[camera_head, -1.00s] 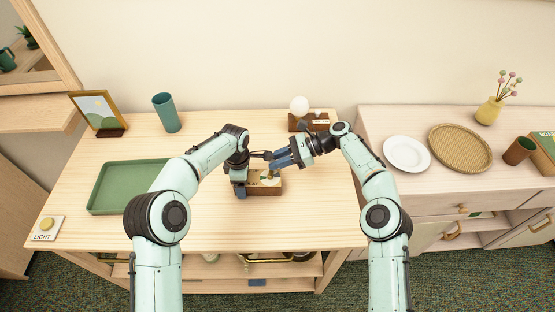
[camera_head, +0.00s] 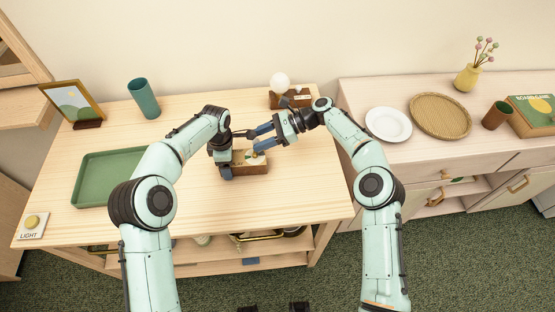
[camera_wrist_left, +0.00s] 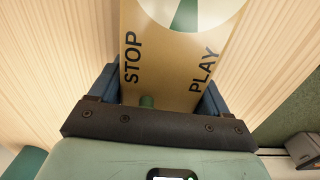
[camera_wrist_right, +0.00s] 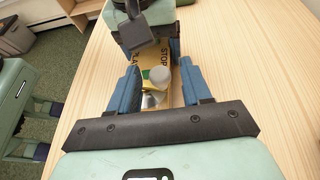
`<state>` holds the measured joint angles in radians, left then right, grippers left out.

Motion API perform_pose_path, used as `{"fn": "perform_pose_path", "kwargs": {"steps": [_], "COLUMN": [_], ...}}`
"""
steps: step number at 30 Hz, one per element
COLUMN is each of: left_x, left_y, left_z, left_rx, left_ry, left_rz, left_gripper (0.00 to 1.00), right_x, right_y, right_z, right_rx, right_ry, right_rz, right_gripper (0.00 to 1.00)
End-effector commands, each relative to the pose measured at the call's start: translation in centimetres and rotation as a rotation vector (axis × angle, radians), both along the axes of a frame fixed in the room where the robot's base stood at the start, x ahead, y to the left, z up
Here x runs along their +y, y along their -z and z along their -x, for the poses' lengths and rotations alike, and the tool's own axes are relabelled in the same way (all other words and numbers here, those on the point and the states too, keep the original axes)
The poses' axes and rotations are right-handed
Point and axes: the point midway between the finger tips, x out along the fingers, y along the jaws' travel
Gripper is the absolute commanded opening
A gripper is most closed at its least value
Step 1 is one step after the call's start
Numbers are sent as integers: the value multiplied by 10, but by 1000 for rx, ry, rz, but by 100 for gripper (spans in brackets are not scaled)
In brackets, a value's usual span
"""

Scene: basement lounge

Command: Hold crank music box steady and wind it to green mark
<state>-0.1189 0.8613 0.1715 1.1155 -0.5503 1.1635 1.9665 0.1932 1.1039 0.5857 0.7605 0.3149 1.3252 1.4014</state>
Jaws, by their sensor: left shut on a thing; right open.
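The music box (camera_head: 250,168) is a small brown box with a pale top, standing on the table. My left gripper (camera_head: 223,166) is shut on its left end. My right gripper (camera_head: 264,137) is open above the box. In the right wrist view, a grey round knob (camera_wrist_right: 187,75) and a silver cone-shaped part (camera_wrist_right: 152,99) appear between its fingers; contact cannot be told.
A green tray (camera_head: 105,178) and a LIGHT switch plate (camera_head: 32,226) are on the left of the table (camera_head: 200,232). A teal cup (camera_head: 144,98), picture frame (camera_head: 73,102) and globe lamp (camera_head: 279,84) stand at the back. The table front is clear.

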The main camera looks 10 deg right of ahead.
Motion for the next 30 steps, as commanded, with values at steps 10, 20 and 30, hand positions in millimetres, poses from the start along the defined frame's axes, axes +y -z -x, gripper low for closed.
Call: {"fn": "perform_pose_path", "kwargs": {"steps": [10,20,30], "left_x": [0,0,0], "left_y": [-1,-1,-1], "left_z": [0,0,0], "left_rx": [-2,-2,-2], "left_ry": [-1,-1,-1], "left_rz": [0,0,0], "left_gripper": [32,32,32], "right_x": [-6,-9,-11], "right_y": [0,0,1], "right_z": [6,13,22], "right_rx": [3,4,4], "right_ry": [157,367,610], "right_rz": [1,3,6], "right_gripper": [49,49,49]}}
